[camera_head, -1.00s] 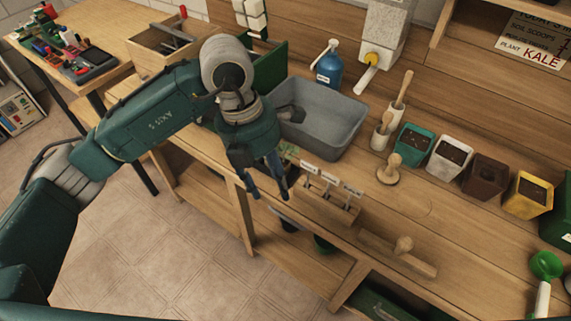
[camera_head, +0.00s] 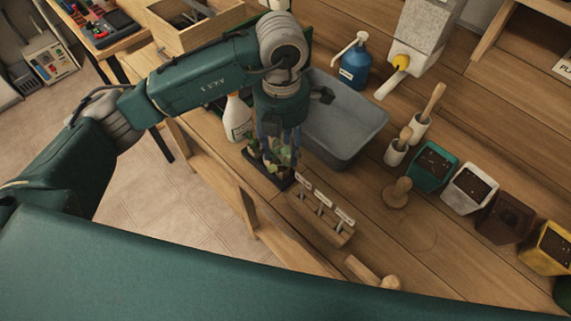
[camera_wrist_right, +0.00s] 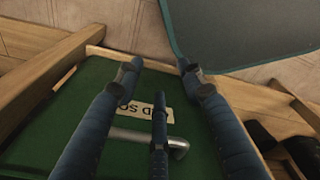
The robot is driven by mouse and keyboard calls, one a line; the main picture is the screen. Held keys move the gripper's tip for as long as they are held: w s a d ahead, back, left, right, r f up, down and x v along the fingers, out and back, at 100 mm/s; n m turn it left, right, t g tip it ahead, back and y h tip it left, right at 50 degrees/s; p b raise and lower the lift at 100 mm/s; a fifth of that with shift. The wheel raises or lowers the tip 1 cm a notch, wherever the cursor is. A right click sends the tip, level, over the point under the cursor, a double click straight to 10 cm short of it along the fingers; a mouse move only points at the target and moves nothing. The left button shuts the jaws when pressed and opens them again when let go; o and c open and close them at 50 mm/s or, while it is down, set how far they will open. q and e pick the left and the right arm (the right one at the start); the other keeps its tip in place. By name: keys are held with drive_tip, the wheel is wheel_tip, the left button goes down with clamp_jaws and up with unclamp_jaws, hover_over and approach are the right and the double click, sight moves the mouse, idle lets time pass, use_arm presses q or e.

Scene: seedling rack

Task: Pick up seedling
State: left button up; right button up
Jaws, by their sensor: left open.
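Small green seedlings (camera_head: 283,158) stand in a dark tray (camera_head: 262,179) near the bench's front edge in the head view. My left gripper (camera_head: 278,143) is open and points down right over the seedlings. Its fingers overlap the leaves in the picture, so I cannot tell whether they touch a seedling. The gripper and fingers partly hide the tray. My right gripper shows only in the right wrist view (camera_wrist_right: 158,85). Its fingers are spread with nothing between them, in front of a green drawer front (camera_wrist_right: 100,125) with a metal handle and a label.
A wooden label holder (camera_head: 318,222) stands close in front. Several coloured pots, including a green one (camera_head: 432,168), line the right.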

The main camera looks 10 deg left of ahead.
sight(281, 167)
use_arm(q)
drive_tip(key=shift+s+a+f, duration=0.1)
drive_tip(key=shift+s+f, duration=0.05)
drive_tip(key=shift+f, duration=0.55)
drive_tip(key=shift+f+p, duration=0.35)
drive_tip(key=shift+p, duration=0.1)
wheel_tip(281, 167, down, 4)
drive_tip(key=shift+r+p, duration=0.15)
drive_tip(key=shift+p, duration=0.75)
drive_tip(key=shift+f, duration=0.45)
use_arm(e)
drive_tip(key=r, duration=0.3)
drive_tip(key=shift+a, duration=0.25)
use_arm(q)
drive_tip(key=c, duration=0.8)
drive_tip(key=shift+c, duration=0.7)
use_arm(e)
drive_tip(key=shift+s, duration=0.35)
